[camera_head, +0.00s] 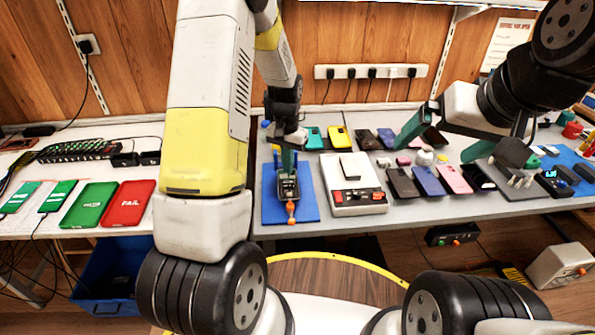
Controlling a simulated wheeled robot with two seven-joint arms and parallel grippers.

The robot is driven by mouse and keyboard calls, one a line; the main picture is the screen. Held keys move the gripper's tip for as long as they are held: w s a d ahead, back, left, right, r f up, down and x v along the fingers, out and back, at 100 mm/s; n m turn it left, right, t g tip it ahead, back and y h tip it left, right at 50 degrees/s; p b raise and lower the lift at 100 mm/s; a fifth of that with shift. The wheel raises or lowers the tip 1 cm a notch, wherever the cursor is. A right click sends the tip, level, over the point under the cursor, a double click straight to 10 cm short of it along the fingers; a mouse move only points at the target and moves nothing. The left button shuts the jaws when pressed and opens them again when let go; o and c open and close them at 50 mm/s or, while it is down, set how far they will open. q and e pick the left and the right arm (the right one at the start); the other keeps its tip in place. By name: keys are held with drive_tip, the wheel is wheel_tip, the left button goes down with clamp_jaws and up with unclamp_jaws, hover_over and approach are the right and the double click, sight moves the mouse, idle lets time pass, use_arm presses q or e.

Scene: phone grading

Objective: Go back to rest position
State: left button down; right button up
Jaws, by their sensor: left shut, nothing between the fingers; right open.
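My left gripper (289,165) points down over a small dark fixture with an orange knob (290,207) on a blue mat (308,205). Its fingers are shut with nothing visible between them, and I cannot tell whether the tips touch the fixture. My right gripper (437,152) reaches in from the upper right. Its two green fingers are spread wide apart and empty above the grey table (400,212), near several phones and small items.
A white device with red buttons (357,203) stands right of the mat. Several phones, including a blue one (428,180) and a pink one (453,178), lie under my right gripper. Green (90,204) and red (128,202) trays lie left. A power strip (370,73) is on the wall.

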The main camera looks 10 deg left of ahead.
use_arm(q)
drive_tip(key=shift+r, duration=0.1)
idle(0.3)
drive_tip(key=s+r+t, duration=0.1)
drive_tip(key=s+r, duration=0.2)
drive_tip(key=r, duration=0.3)
drive_tip(key=s+r+n+t+h, duration=0.1)
drive_tip(key=s+r, duration=0.1)
drive_tip(key=r, duration=0.4)
drive_tip(key=s+r+t, duration=0.1)
drive_tip(key=s+r, duration=0.2)
drive_tip(key=r, duration=0.3)
drive_tip(key=s+d+r+t, duration=0.1)
drive_tip(key=s+r, duration=0.3)
drive_tip(key=s, duration=0.4)
drive_tip(key=s+d+r+n+t+h, duration=0.1)
drive_tip(key=s+r+t, duration=0.1)
drive_tip(key=s+r, duration=0.3)
drive_tip(key=s, duration=0.3)
drive_tip(key=shift+s, duration=0.15)
